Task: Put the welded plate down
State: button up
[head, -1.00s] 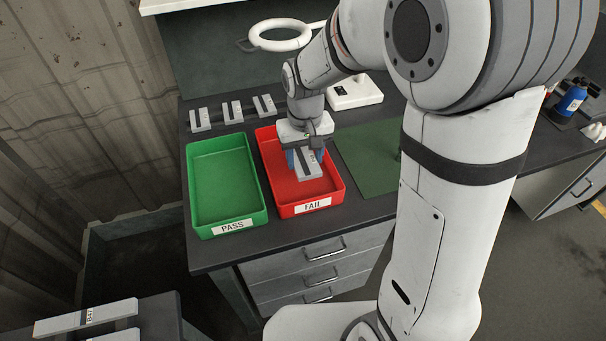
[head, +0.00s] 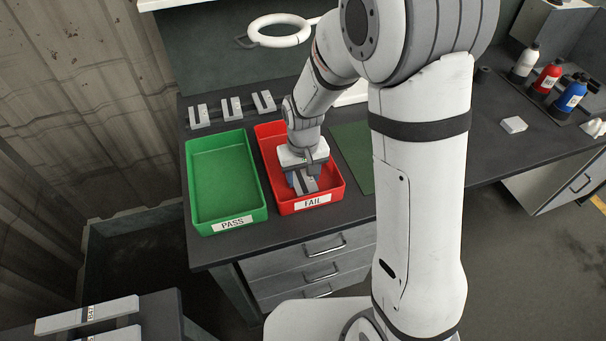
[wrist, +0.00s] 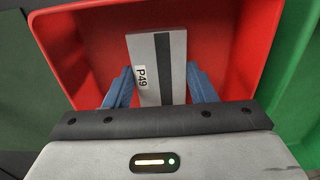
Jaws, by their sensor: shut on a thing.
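The welded plate is a grey plate with a dark stripe along it and a label reading P49 in the wrist view (wrist: 150,60). It also shows in the head view (head: 306,185), inside the red FAIL tray (head: 336,192). My gripper (head: 301,181) is down in the tray with its blue fingers shut on the plate's two sides; the fingers show in the wrist view (wrist: 160,88). I cannot tell whether the plate touches the tray floor. The red tray holds nothing else that I can see.
The green PASS tray (head: 222,180) stands empty just left of the red tray. Several grey plates (head: 231,107) stand in a row behind it. A green mat (head: 352,150) lies to the right, partly behind my arm. Bottles (head: 569,96) stand at the far right.

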aim_at(304, 180)
jog(key=o, duration=1.4)
jog(key=shift+f, duration=0.1)
jog(key=shift+o, duration=0.2)
notch_tip(304, 180, up, 12)
jog(key=s+d+r+m+t, duration=0.1)
jog(key=s+d+r, duration=0.2)
jog(key=s+d, duration=0.3)
jog(key=s+d+r+m+t, duration=0.1)
jog(key=s+d+r+m, duration=0.1)
jog(key=s+d, duration=0.5)
jog(key=shift+s+d+r+t, duration=0.25)
jog(key=shift+s+r+t, duration=0.25)
jog(key=shift+s, duration=0.65)
